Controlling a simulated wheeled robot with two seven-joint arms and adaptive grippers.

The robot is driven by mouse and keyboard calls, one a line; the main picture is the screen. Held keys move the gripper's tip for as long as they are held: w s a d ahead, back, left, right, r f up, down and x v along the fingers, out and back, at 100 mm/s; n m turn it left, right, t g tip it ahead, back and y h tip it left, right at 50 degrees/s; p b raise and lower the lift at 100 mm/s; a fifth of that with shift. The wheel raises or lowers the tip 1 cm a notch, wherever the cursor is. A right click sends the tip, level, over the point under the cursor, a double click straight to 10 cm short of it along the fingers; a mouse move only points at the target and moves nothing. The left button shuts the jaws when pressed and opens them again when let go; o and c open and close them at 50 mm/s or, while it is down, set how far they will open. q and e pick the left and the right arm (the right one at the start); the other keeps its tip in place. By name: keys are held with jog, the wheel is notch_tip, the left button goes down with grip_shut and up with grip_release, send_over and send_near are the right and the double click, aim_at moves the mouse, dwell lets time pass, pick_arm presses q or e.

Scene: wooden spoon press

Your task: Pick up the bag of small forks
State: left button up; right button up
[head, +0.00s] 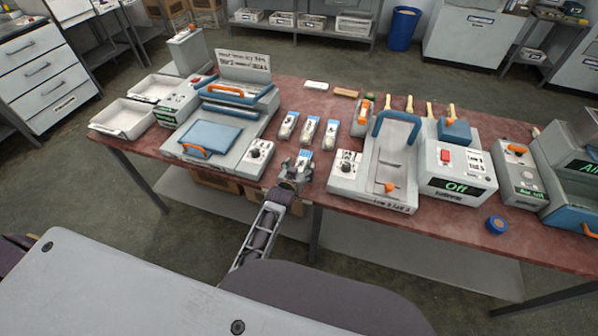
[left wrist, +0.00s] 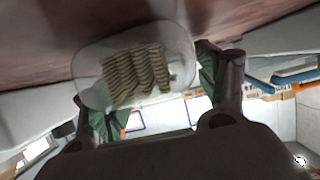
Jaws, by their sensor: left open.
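Three small clear bags with blue and white parts lie in a row on the red-brown table: a left bag (head: 287,125), a middle bag (head: 309,130) and a right bag (head: 330,133). I cannot read which holds small forks. My left gripper (head: 298,165) is at the table's front edge, just in front of the row, with a small blue and white item at its tips. In the left wrist view, a clear bag (left wrist: 138,72) of stacked light-brown wooden pieces shows between the open green-padded fingers (left wrist: 155,92). Contact cannot be told. My right gripper is out of view.
Left of the bags stands a grey and blue machine (head: 222,135) with a knob box (head: 257,155). Right of them is a press with a blue handle (head: 397,125) and a box reading "Off" (head: 457,187). A blue tape roll (head: 496,224) lies near the front edge.

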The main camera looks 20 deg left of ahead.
pick_arm(q)
jog(key=shift+c, duration=0.5)
jog(key=c, duration=0.9)
jog(key=shift+o, duration=0.2)
notch_tip(320, 180, up, 10)
